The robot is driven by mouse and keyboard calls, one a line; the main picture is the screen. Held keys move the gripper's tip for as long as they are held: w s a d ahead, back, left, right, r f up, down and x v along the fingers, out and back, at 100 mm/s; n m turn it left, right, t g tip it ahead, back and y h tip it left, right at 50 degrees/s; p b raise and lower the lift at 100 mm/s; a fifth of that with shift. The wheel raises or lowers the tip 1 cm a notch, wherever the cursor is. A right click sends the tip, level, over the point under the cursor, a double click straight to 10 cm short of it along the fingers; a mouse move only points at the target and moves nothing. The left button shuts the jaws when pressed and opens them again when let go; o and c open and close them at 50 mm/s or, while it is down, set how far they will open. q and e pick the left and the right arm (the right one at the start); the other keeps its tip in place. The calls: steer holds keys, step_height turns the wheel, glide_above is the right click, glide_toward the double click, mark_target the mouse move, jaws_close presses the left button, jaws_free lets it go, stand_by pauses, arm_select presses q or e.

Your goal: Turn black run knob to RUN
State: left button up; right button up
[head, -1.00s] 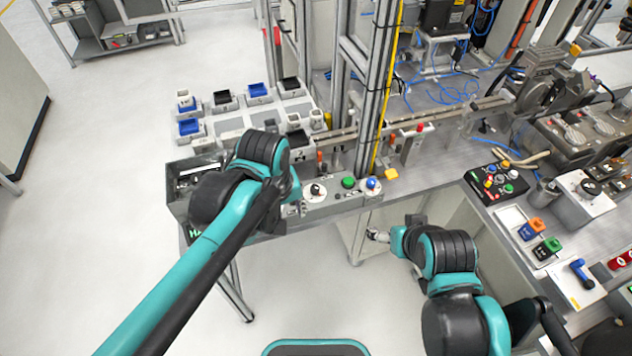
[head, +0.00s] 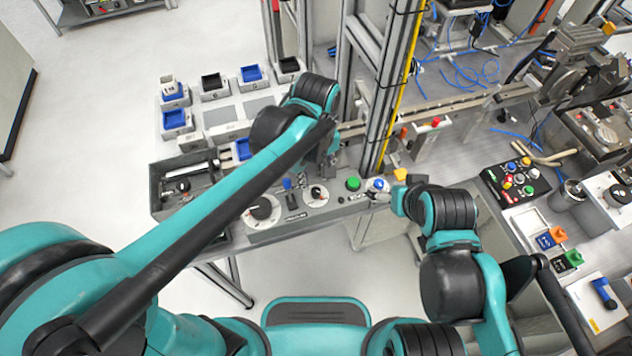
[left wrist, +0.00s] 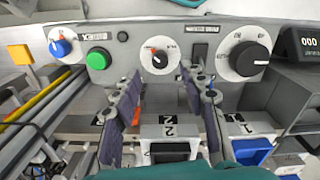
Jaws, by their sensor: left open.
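The grey control panel carries a small black knob on a white dial (head: 317,195) and a larger black knob on a white dial (head: 262,207). In the left wrist view, the small knob has an orange mark (left wrist: 158,58) and the large knob (left wrist: 249,57) has a white pointer line. Labels are too small to read, so I cannot tell which is the run knob. My left gripper (head: 328,165) is behind the panel; its open, empty fingers (left wrist: 162,85) point toward the small dial, apart from it. My right gripper (head: 384,194) is small and partly hidden near the blue knob.
A green button (head: 353,184) and a blue knob (head: 378,185) sit right of the small dial. An aluminium post (head: 390,85) rises behind. Grey bins (head: 214,88) stand at back left.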

mark_target(316, 191)
arm_select(q)
step_height(316, 191, down, 5)
steer(key=shift+w+f+b, duration=0.1)
steer(key=shift+b, duration=0.75)
steer(key=shift+f, duration=0.15)
jaws_close()
